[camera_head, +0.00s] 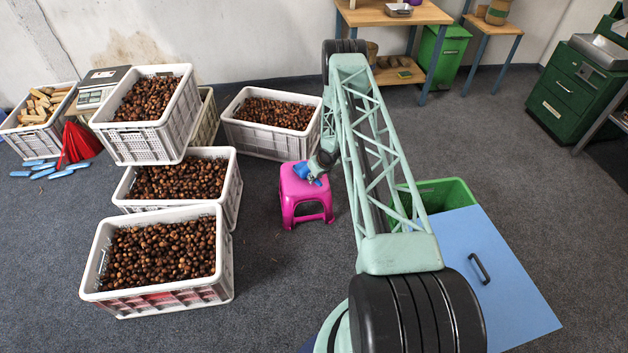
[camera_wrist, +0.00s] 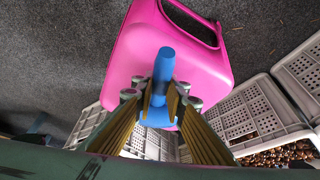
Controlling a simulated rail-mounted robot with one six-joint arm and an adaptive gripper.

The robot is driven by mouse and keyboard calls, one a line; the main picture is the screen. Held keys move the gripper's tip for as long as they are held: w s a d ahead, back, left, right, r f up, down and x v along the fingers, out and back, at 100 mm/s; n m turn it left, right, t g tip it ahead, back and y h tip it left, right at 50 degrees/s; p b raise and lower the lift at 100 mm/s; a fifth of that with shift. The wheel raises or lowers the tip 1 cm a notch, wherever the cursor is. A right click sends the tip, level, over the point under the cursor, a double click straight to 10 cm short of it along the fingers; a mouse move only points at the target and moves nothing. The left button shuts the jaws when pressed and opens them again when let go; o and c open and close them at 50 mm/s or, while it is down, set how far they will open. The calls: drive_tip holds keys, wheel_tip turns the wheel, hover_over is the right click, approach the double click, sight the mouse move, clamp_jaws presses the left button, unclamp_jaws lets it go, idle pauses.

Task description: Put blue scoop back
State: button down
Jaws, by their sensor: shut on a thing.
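The blue scoop (camera_wrist: 163,68) is in my gripper (camera_wrist: 160,92) in the wrist view. The fingers are shut on it, and its handle points out past the fingertips. The magenta stool (camera_wrist: 130,55) lies directly beyond the scoop in that view. In the head view, my gripper (camera_head: 318,168) is at the top of the stool (camera_head: 306,190), with a bit of blue scoop (camera_head: 312,178) showing at the seat. I cannot tell whether the scoop touches the seat. The rest of the scoop is hidden by my gripper.
White crates of chestnuts (camera_head: 158,301) stand left of the stool, and another crate (camera_head: 243,142) stands behind it. A green bin (camera_head: 455,190) and a blue panel (camera_head: 510,290) are at right. Carpet is clear around the stool's front.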

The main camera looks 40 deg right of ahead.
drive_tip(key=c, duration=2.6)
unclamp_jaws()
drive_tip(key=shift+f, duration=0.1)
drive_tip(key=shift+v, duration=0.8)
drive_tip(key=shift+p+v, duration=1.2)
drive_tip(key=shift+v, duration=4.1)
drive_tip(key=shift+w, duration=0.15)
